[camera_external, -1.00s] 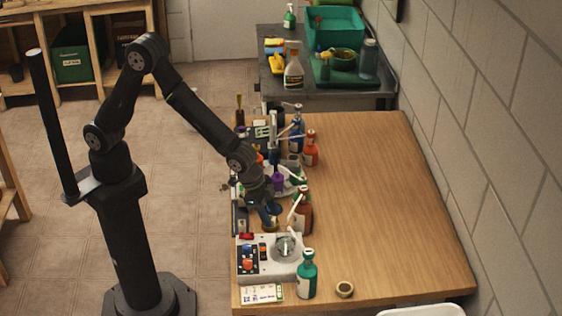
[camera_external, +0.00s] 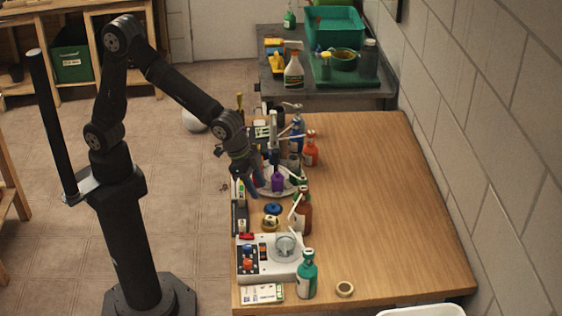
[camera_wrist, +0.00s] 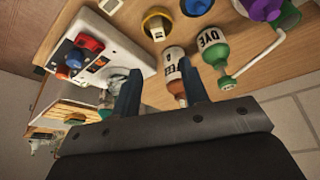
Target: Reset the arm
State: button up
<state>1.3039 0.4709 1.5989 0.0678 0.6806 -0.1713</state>
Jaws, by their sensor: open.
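My gripper (camera_external: 250,188) is open and empty. In the outside view it hangs above the left edge of the wooden table, near a round tray of small bottles. In the wrist view its two dark blue fingers (camera_wrist: 160,90) stand apart, with nothing held between them. My arm is bent at the elbow, reaching from its pedestal toward the table.
A white device (camera_external: 268,262) with red and blue knobs sits at the table's front left. A teal bottle (camera_external: 307,275), a brown bottle (camera_external: 304,214) and an orange bottle (camera_external: 311,152) stand nearby. The table's right side is clear.

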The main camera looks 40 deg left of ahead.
jog(key=x, duration=1.1)
jog(key=shift+s+a+f, duration=0.1)
jog(key=shift+a+f, duration=0.05)
jog(key=shift+f, duration=0.25)
notch_tip(320, 180, up, 5)
jog(key=shift+r, duration=0.15)
jog(key=s+a+r, duration=0.2)
jog(key=s+r, duration=0.5)
jog(key=s, duration=0.4)
notch_tip(320, 180, up, 3)
send_over(271, 218)
jog(key=w+a, duration=0.3)
jog(key=a, duration=0.3)
jog(key=w+a+r, duration=0.1)
jog(key=w+a, duration=0.2)
jog(key=w, duration=0.4)
jog(key=w+a+r, duration=0.1)
jog(key=w+a, duration=0.2)
jog(key=w, duration=0.4)
jog(key=shift+r+n, duration=0.3)
jog(key=shift+r, duration=0.05)
jog(key=shift+s, duration=0.1)
